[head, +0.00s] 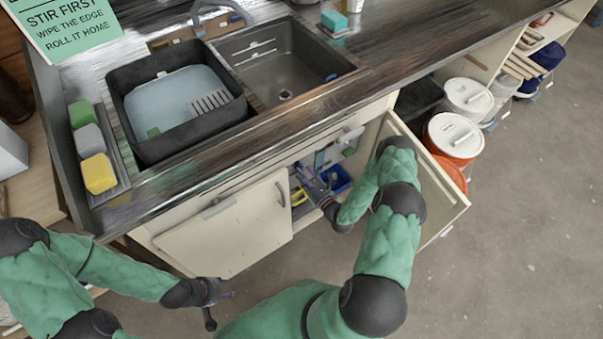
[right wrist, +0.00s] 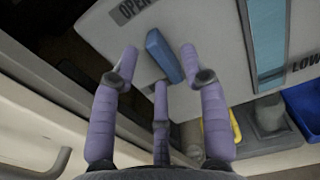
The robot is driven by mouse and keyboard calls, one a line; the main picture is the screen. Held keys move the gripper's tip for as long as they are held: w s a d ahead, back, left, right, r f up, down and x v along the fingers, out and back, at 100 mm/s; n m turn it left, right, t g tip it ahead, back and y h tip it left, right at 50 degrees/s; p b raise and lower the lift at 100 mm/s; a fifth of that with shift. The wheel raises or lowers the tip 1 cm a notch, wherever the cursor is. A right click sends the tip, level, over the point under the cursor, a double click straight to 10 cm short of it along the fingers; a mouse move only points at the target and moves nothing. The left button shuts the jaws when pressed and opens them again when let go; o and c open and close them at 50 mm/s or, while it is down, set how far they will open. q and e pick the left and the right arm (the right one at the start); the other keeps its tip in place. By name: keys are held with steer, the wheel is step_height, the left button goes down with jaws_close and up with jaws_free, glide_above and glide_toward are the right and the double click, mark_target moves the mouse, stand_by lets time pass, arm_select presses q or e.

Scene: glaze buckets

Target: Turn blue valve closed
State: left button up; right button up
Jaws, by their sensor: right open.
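The blue valve (right wrist: 165,57) shows in the right wrist view as a blue lever handle, slanted, on a pale panel (right wrist: 130,30) with an "OPEN" label beside its upper end. My right gripper (right wrist: 159,60) is open, with purple fingers on either side of the lever and a third finger below it. I cannot tell whether any finger touches it. In the head view my right gripper (head: 308,178) reaches into the open cabinet under the sink; the lever is not clear there. My left gripper (head: 217,292) hangs in front of the cabinet, away from the valve, its fingers too small to read.
The open cabinet door (head: 440,205) stands to the right of my right arm; the closed door (head: 225,230) is on the left. A blue bin (right wrist: 303,108) and a yellow item (right wrist: 234,124) sit near the panel. White-lidded buckets (head: 455,135) stand right of the cabinet.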

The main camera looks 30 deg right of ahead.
steer(key=shift+w, duration=1)
jaws_close()
